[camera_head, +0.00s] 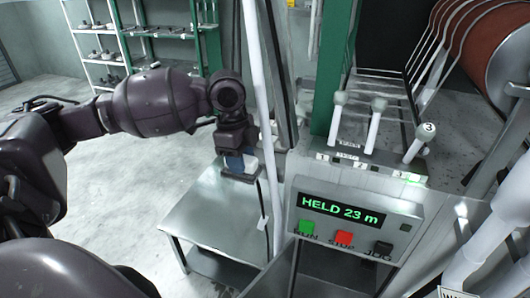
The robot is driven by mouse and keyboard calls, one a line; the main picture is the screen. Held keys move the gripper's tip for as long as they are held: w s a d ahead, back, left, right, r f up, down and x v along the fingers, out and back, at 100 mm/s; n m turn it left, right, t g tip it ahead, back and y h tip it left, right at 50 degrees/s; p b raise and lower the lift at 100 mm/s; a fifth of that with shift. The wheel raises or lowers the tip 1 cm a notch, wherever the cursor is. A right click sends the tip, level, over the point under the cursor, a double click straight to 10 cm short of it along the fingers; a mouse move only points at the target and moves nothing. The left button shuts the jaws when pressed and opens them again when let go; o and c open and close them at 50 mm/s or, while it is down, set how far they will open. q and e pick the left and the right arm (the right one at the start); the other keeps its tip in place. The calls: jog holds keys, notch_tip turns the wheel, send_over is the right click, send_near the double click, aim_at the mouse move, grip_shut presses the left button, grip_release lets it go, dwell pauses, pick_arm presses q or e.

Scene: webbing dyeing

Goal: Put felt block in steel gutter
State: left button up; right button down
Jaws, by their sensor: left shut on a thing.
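My left gripper (237,160) is in the middle of the head view, pointing down above the far end of a small steel table (215,222). It is shut on a small blue and whitish block (250,163), which I take to be the felt block. The fingers hide part of the block, and I cannot tell whether it touches the tabletop. I cannot identify the steel gutter for certain. An open steel-walled recess (315,275) shows below the control box. My right gripper is not in view.
A control box (350,222) reading "HELD 23 m" stands right of the table. Upright levers (373,125) rise behind it. A white pole (258,90) stands close beside the gripper. A shelf rack (140,35) is at the back. Most of the tabletop is bare.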

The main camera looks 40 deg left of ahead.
pick_arm(q)
jog(key=w+a+b, duration=0.2)
jog(key=w+a, duration=0.1)
jog(key=w, duration=1)
jog(key=shift+w+a+f+b, duration=0.1)
jog(key=shift+w+f+b, duration=0.1)
jog(key=shift+f, duration=1)
jog(key=shift+w+f+b, duration=0.1)
jog(key=shift+f+b, duration=0.15)
jog(key=shift+f, duration=0.9)
jog(key=shift+w+a+f+b, duration=0.1)
jog(key=shift+f+b, duration=0.1)
jog(key=shift+f, duration=1)
jog(key=shift+d, duration=0.1)
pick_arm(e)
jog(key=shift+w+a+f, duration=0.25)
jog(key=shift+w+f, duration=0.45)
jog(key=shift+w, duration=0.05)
pick_arm(q)
jog(key=o, duration=0.9)
jog(key=shift+f, duration=0.1)
jog(key=shift+o, duration=0.2)
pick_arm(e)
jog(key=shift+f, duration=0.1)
